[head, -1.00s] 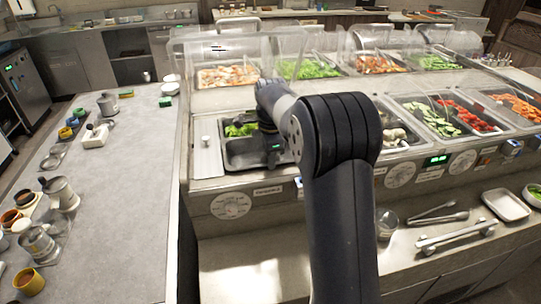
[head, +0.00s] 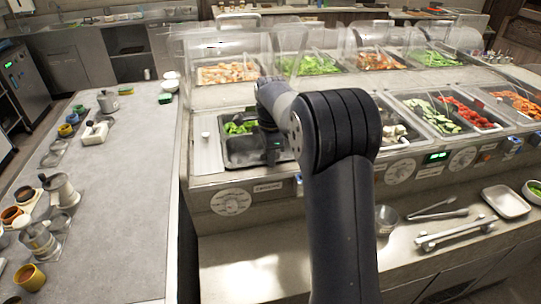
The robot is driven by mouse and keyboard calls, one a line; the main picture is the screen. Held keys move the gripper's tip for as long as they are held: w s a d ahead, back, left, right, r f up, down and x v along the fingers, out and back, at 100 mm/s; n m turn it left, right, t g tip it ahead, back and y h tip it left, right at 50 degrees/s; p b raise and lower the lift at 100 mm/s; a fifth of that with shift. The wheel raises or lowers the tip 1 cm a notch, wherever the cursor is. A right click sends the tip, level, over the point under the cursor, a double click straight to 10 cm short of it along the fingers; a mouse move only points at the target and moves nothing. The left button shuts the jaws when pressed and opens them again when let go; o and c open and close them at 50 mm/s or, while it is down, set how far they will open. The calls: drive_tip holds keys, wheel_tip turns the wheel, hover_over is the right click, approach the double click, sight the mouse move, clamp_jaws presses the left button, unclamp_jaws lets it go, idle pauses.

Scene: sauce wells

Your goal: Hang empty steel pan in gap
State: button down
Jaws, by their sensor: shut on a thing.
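A dark grey steel pan (head: 240,152) shows at the front-left well of the food counter, with its near rim facing me. My gripper (head: 271,155) is at the pan's right part, pointing down, and is shut on it; the fingertips are small and partly hidden by my arm. Green leaves (head: 240,127) show at the pan's far side; I cannot tell whether they lie in this pan or behind it. I cannot tell whether the pan hangs by its rim or is held just above the well. My arm hides the area to the right of it.
A pale panel (head: 207,155) with a knob lies left of the pan. Filled pans of cucumber (head: 432,117) and red pieces (head: 468,113) stand to the right. Clear guards (head: 300,50) rise behind. Tongs (head: 437,211), a bowl (head: 387,219) and a white tray (head: 505,201) lie on the front ledge.

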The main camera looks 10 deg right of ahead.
drive_tip(key=shift+s+f, duration=0.2)
drive_tip(key=shift+f, duration=0.25)
drive_tip(key=c, duration=1.3)
unclamp_jaws()
drive_tip(key=shift+w+f, duration=0.1)
drive_tip(key=shift+f, duration=0.05)
wheel_tip(320, 180, up, 12)
wheel_tip(320, 180, down, 10)
drive_tip(key=shift+w+f, duration=0.1)
drive_tip(key=shift+f, duration=0.45)
